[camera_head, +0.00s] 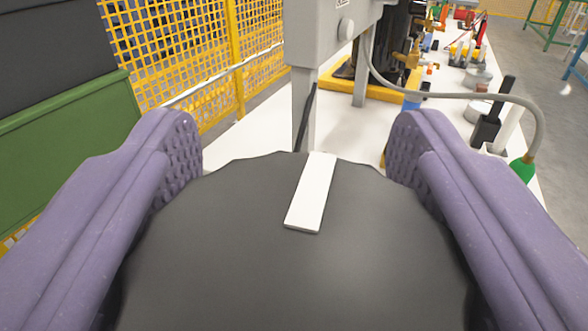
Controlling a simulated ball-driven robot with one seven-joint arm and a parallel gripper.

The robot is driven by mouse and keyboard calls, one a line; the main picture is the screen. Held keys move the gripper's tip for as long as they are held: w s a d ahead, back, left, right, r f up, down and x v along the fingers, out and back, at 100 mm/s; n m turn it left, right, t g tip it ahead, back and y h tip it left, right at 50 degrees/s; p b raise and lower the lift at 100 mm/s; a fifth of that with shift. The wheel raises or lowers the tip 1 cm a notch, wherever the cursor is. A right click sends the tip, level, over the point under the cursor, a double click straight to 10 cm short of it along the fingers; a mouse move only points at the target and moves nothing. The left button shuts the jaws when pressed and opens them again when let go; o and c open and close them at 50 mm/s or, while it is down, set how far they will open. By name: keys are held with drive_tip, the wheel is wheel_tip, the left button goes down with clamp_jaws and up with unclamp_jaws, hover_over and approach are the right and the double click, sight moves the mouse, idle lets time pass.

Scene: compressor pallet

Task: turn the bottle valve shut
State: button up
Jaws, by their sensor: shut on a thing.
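The bottle valve's handwheel, or knob (300,270), is a large dark grey round disc filling the lower middle of the view. A white bar mark (312,195) lies on its top, running from near the centre to the far rim and leaning slightly right. My gripper (297,140) has two purple fingers with dimpled pads, one on each side of the knob. It is shut on the knob. The contact faces are partly hidden by the knob's rim, and the bottle below is hidden.
A grey box on a post (322,40) stands just beyond the knob. A grey hose (450,97) arcs to a green fitting (524,168) at right. Behind, a white table (440,130) carries tools and parts. A yellow mesh fence (190,45) and a green panel (75,150) stand left.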

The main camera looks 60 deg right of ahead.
drive_tip(key=m+g+h+p, duration=0.1)
drive_tip(key=m+g, duration=0.1)
drive_tip(key=g, duration=0.1)
drive_tip(key=m+g+h+p, duration=0.1)
drive_tip(key=m+g, duration=0.1)
drive_tip(key=g, duration=0.1)
drive_tip(key=shift+s+r+m+g, duration=0.15)
drive_tip(key=shift+s+m+g, duration=0.05)
drive_tip(key=shift+m+g, duration=0.1)
drive_tip(key=m+g+p, duration=0.1)
drive_tip(key=g, duration=0.1)
drive_tip(key=m+g+p, duration=0.2)
drive_tip(key=g, duration=0.1)
drive_tip(key=s+m+g+p, duration=0.1)
drive_tip(key=m+g+p, duration=0.1)
drive_tip(key=g, duration=0.1)
drive_tip(key=m+g+y, duration=0.1)
drive_tip(key=g, duration=0.1)
drive_tip(key=m+g+y+p, duration=0.1)
drive_tip(key=m+g, duration=0.1)
drive_tip(key=m+g+y, duration=0.2)
drive_tip(key=shift+s+a+f+g, duration=0.1)
drive_tip(key=shift+s+f+g, duration=0.1)
drive_tip(key=shift+s+g, duration=0.1)
drive_tip(key=shift+s+a+m+g+y, duration=0.1)
drive_tip(key=shift+a+m+g+y, duration=0.05)
drive_tip(key=shift+m+g+y, duration=0.9)
drive_tip(key=shift+s+a+m+g+y, duration=0.1)
drive_tip(key=shift+m+g+y, duration=0.75)
drive_tip(key=shift+y, duration=0.7)
